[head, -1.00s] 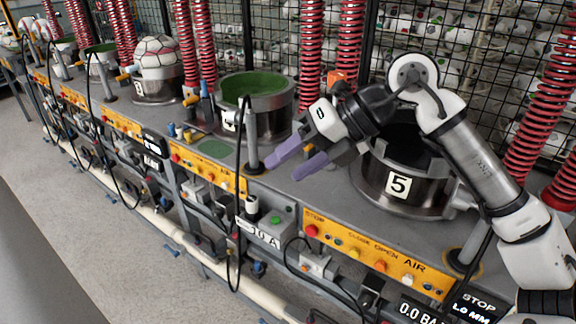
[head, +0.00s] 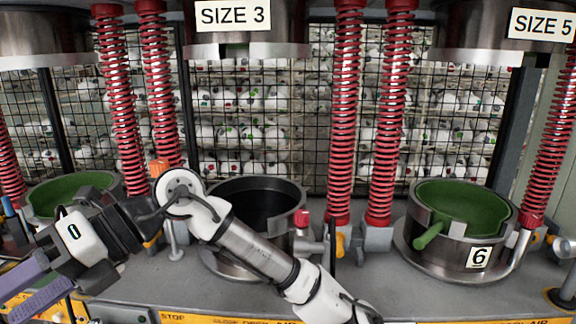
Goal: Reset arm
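My gripper (head: 22,285) is at the lower left of the head view, at the end of my white and black arm. Its two purple fingers are spread apart with nothing visible between them, and they run towards the left edge of the picture. My arm reaches from the bottom middle up to the left, in front of the press pot with a black inside (head: 262,200). The gripper is above the front of the bench, apart from the pots.
A green-lined pot labelled 6 (head: 480,257) stands right, with a green handle. Another green-lined pot (head: 105,181) is behind my arm at left. Red springs (head: 388,110) rise between the pots. Upper moulds hang above, one signed SIZE 3 (head: 233,15). A mesh fence with balls stands behind.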

